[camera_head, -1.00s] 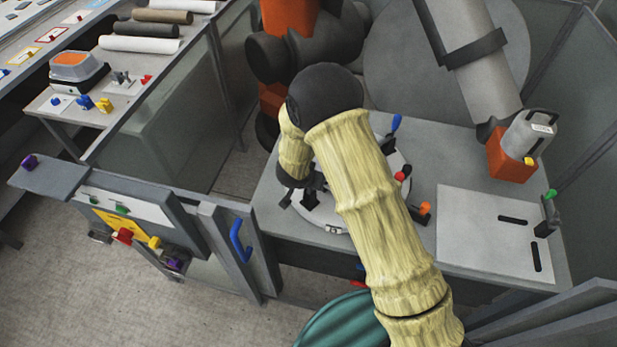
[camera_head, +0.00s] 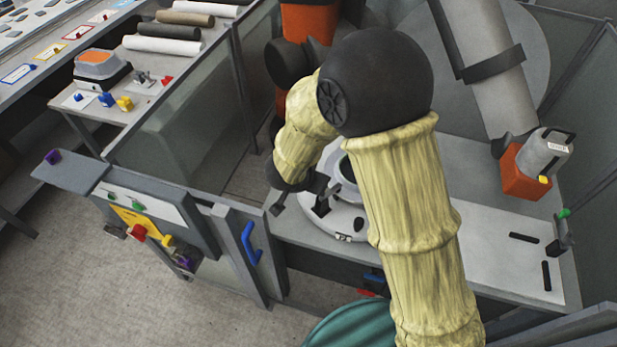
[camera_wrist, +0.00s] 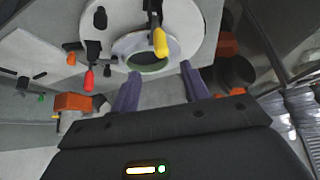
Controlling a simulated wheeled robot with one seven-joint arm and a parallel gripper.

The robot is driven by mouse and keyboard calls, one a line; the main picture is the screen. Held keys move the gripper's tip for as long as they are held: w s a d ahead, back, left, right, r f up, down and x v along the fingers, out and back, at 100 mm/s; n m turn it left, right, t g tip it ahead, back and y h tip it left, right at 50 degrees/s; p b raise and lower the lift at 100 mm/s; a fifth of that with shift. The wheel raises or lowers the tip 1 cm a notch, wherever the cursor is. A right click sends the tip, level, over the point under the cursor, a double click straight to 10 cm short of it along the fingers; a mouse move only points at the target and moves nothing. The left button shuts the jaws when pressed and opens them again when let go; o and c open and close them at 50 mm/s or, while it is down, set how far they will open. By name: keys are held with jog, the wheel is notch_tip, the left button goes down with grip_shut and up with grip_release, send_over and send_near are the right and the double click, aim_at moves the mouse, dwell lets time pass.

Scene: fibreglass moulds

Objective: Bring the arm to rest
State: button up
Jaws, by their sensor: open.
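My arm, in pale yellow sleeves, is bent at a black elbow and reaches down over the bench in the head view. My gripper (camera_head: 291,190) hangs at its end by the left edge of a round pale fixture (camera_head: 333,222), partly hidden by the arm. In the wrist view my gripper (camera_wrist: 160,86) shows two purple fingers spread apart with nothing between them. Beyond the fingertips is the round fixture (camera_wrist: 190,42) with a ring opening (camera_wrist: 148,64). A yellow-tipped clamp (camera_wrist: 160,42) and a red-tipped clamp (camera_wrist: 88,78) show there.
An orange and grey device (camera_head: 528,172) stands at the bench's right. A grey control panel (camera_head: 140,208) and a blue handle (camera_head: 250,242) are at the front left. Clear panels (camera_head: 190,127) fence the left side. A green round thing (camera_head: 350,325) lies low in front.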

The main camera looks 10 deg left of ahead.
jog(key=shift+s+r, duration=0.45)
jog(key=shift+r, duration=0.15)
jog(key=shift+w+a, duration=0.1)
jog(key=shift+w, duration=0.05)
jog(key=w+d+r+n+y+b, duration=0.1)
jog(key=w+d+r+y+b, duration=0.2)
jog(key=d, duration=0.7)
jog(key=s+d+g+h, duration=0.1)
jog(key=s+d+g, duration=0.1)
jog(key=s+d, duration=0.4)
jog(key=s+d+r+n+g, duration=0.1)
jog(key=s+d, duration=0.5)
jog(key=d, duration=0.5)
jog(key=shift+d+g+h+b, duration=0.2)
jog(key=shift+g+h+b, duration=0.1)
jog(key=shift+g+h, duration=0.1)
